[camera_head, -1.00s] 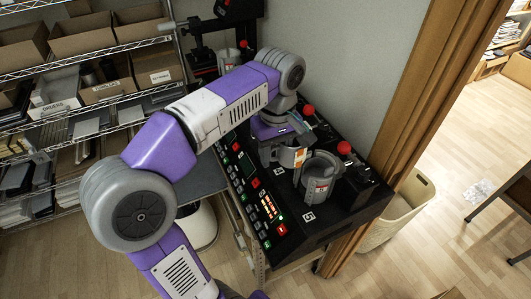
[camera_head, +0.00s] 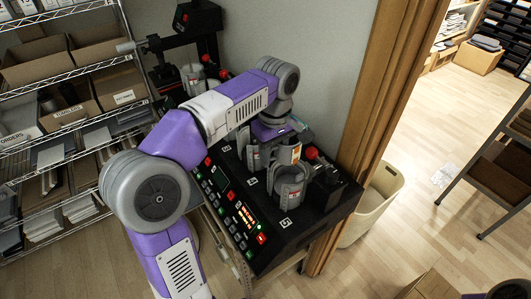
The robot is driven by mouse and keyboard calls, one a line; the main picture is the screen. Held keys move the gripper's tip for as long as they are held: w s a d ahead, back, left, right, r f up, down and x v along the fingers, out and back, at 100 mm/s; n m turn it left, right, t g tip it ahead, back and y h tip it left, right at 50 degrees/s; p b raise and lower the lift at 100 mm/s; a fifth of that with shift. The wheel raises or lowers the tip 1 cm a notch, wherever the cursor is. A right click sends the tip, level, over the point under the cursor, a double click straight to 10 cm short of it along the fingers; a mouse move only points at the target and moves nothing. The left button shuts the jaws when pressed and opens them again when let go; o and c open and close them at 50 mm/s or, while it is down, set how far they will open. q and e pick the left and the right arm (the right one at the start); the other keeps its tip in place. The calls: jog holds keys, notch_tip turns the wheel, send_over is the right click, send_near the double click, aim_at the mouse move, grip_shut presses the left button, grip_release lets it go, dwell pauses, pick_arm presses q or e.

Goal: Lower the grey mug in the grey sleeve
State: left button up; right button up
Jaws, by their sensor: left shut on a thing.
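My left gripper (camera_head: 277,133) points down over the black press bench and is shut on a mug, mostly hidden by the fingers and wrist. A grey body with an orange and white patch (camera_head: 295,153) shows just below the fingers; I cannot tell how much of it is mug and how much is sleeve. Another grey piece (camera_head: 253,157) shows just left of the gripper. How deep the held mug sits is hidden.
The black control panel (camera_head: 237,210) with lit buttons and a display runs along the bench's front left. A red-knobbed lever (camera_head: 312,152) stands close right of the gripper. Another press (camera_head: 197,50) stands behind left. A beige bin (camera_head: 374,205) stands right of the bench.

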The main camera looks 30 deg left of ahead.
aim_at(278, 156)
pick_arm(q)
jog(key=shift+w+d, duration=0.3)
jog(key=shift+w, duration=0.4)
jog(key=shift+f, duration=0.35)
notch_tip(278, 156, down, 2)
jog(key=shift+f+b, duration=0.1)
jog(key=shift+b, duration=0.5)
notch_tip(278, 156, down, 3)
jog(key=b, duration=0.3)
jog(key=shift+f, duration=0.15)
jog(key=shift+f+b, duration=2.1)
jog(key=shift+f, duration=0.85)
jog(key=o, duration=1.3)
jog(key=shift+c, duration=0.2)
